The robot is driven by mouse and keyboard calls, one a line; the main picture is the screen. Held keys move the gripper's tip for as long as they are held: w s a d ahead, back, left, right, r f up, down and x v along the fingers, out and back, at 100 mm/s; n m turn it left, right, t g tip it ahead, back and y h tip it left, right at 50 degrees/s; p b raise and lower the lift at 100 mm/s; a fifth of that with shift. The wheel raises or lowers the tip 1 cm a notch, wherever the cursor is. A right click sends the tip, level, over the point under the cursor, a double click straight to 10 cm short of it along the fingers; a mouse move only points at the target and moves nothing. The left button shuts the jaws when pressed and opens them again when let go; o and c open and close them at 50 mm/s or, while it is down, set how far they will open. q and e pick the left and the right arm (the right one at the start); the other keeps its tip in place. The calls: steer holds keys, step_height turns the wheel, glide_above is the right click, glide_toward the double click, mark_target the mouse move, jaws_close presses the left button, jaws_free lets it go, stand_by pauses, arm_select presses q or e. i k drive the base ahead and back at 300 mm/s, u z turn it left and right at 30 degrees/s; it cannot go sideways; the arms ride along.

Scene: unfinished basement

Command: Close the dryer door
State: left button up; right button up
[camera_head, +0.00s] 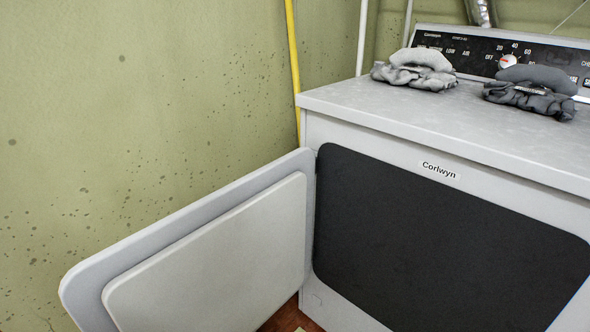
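The dryer (480,130) is a white machine labelled Corlwyn, standing at the right of the head view. Its door (215,255) is wide open, swung out to the left and toward me from the left side of the front. The door's inner panel faces me, and its lower edge runs out of the picture. The dark opening (440,240) of the dryer is uncovered. Neither of my grippers is in view.
Two grey bundles of cloth (415,70) (530,92) lie on the dryer top, before the control panel (470,50). A green speckled wall (130,110) stands behind the door. A yellow pipe (293,50) and white pipes run up behind the dryer. A little red-brown floor (290,317) shows below.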

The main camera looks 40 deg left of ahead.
mark_target(227, 260)
steer(key=u, duration=1.5)
steer(key=k, duration=0.65)
steer(key=u, duration=0.65)
